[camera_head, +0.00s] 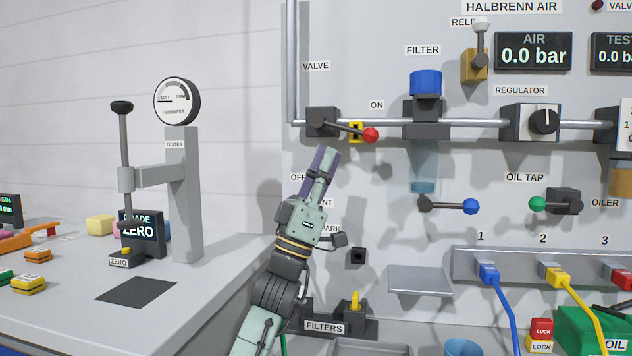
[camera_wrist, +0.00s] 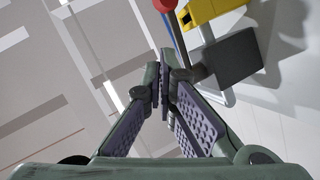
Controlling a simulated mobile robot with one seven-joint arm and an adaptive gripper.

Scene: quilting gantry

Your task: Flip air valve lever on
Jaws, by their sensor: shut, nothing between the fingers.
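The air valve (camera_head: 322,122) is a dark block on the pipe, under the VALVE label. Its lever (camera_head: 347,128) is a dark rod with a red knob (camera_head: 371,135). The lever points right and slightly down, toward the ON label (camera_head: 376,105). A yellow piece (camera_head: 356,131) sits behind the lever. My gripper (camera_head: 328,152) is shut and empty, just below the valve and lever, pointing up. In the wrist view my gripper's fingertips (camera_wrist: 164,70) are together, and the red knob (camera_wrist: 165,5) shows at the top edge beside the yellow piece (camera_wrist: 205,12). I cannot tell whether the gripper touches the lever.
The air display (camera_head: 533,51) reads 0.0 bar. The filter (camera_head: 426,105) hangs on the pipe to the right, with a blue-knobbed lever (camera_head: 450,206) below it. A grey shelf (camera_head: 420,280) juts out lower down. The tester (camera_head: 180,190) stands on the left bench.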

